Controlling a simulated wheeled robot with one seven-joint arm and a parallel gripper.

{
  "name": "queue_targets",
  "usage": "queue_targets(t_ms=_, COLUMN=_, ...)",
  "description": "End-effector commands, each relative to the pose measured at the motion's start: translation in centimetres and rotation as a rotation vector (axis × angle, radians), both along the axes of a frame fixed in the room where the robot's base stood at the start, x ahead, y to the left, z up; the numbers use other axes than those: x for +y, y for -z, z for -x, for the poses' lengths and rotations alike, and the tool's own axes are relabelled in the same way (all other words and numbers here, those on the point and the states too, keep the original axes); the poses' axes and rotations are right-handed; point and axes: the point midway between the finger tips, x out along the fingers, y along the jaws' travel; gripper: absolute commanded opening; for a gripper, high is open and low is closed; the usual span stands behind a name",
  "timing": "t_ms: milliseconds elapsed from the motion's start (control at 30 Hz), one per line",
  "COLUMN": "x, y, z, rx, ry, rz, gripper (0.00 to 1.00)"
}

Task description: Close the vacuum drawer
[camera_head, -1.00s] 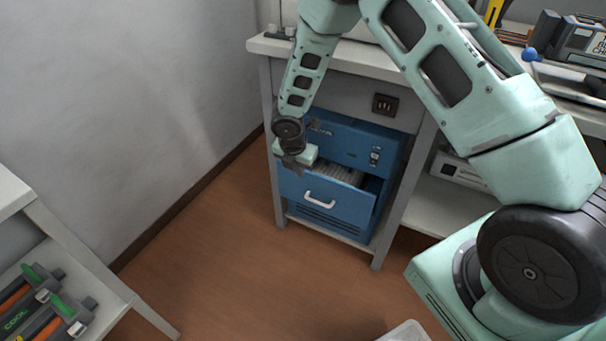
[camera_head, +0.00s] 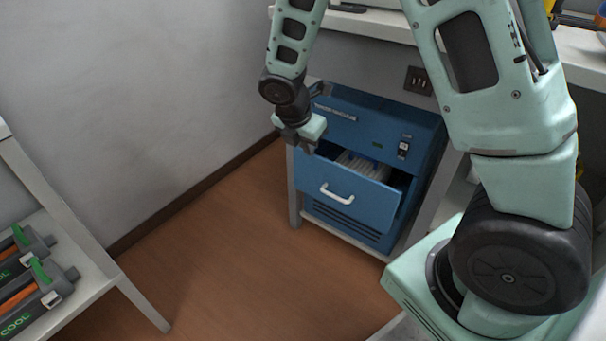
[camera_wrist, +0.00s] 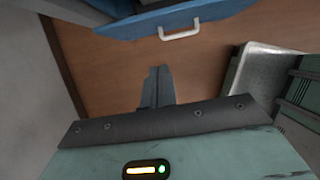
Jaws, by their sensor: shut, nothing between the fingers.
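The blue vacuum unit (camera_head: 378,128) stands on a low shelf under the workbench. Its drawer (camera_head: 350,197) is pulled partly out, and its white handle (camera_head: 337,193) is on the front. Light ribbed contents show inside the drawer. In the wrist view the drawer front (camera_wrist: 165,18) crosses the top, with the handle (camera_wrist: 180,32) below it. My gripper (camera_head: 299,146) is shut and empty, near the drawer's upper left corner in the head view. In the wrist view my shut fingers (camera_wrist: 157,85) are over the floor, apart from the handle.
A workbench (camera_head: 385,30) is above the vacuum unit, with a grey leg at its left. A shelf (camera_head: 75,285) with toner cartridges (camera_head: 25,290) is at lower left. A metal tray (camera_wrist: 262,65) shows in the wrist view. The wooden floor in front is clear.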

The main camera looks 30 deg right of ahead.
Motion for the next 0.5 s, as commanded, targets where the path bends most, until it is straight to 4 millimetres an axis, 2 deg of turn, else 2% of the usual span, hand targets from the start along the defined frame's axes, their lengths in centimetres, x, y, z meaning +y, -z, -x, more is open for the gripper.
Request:
queue_targets(t_ms=233, x=-0.8, y=1.4, z=0.4, rx=-0.005, ry=0.02, rz=-0.001, gripper=0.0)
queue_targets(t_ms=500, x=-2.6, y=6.5, z=-0.2, rx=-0.003, ry=0.019, rz=0.0, gripper=0.0)
